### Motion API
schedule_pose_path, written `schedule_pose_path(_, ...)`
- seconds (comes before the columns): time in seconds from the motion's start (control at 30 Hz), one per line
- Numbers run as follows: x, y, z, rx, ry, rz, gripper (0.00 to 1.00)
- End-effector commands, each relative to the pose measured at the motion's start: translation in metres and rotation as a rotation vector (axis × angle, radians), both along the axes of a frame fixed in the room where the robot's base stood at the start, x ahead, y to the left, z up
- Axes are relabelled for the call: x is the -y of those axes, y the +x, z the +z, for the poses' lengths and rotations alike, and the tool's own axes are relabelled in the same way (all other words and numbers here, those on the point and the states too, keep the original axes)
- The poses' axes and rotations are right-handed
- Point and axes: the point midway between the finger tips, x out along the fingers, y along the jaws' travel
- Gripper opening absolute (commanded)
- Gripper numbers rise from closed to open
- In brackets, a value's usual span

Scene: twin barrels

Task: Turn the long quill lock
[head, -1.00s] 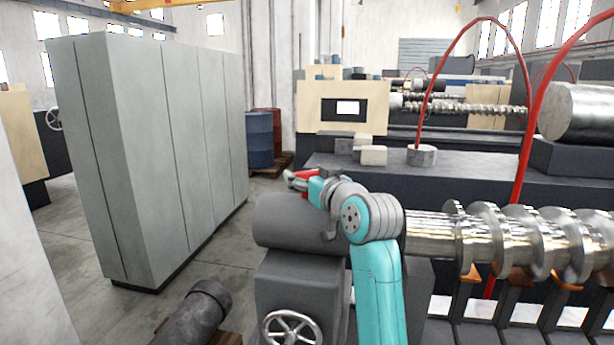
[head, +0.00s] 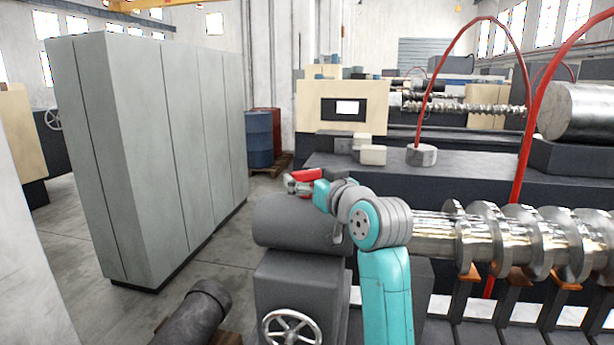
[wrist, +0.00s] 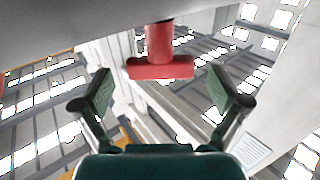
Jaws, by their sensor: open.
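A red T-shaped handle, which I take as the quill lock (wrist: 160,68), hangs at the top middle of the wrist view, with a short red stem above its crossbar. My gripper (wrist: 163,93) is open, with one dark green finger on each side of the handle and a little below it in the picture. I see no contact, and the fingers are empty. In the head view, red (head: 307,175) shows just behind my gripper (head: 292,185), at the far upper side of the grey cylindrical housing (head: 285,222). My wrist partly hides that spot.
A spoked handwheel (head: 291,328) is on the housing's front. A shiny screw shaft (head: 480,238) runs to the right. A red hose (head: 525,140) arches at right.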

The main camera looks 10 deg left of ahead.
Motion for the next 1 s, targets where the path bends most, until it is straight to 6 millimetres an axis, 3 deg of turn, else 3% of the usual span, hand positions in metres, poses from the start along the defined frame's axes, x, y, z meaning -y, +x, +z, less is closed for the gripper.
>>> schedule_pose_path(0.3, 0.038, -0.051, -0.001, 0.001, -0.001, -0.001, 0.98)
schedule_pose_path(0.5, 0.053, -0.072, -0.001, 0.0, -0.001, -0.001, 0.98)
schedule_pose_path(1.0, 0.059, -0.079, -0.001, -0.002, -0.003, -0.001, 0.98)
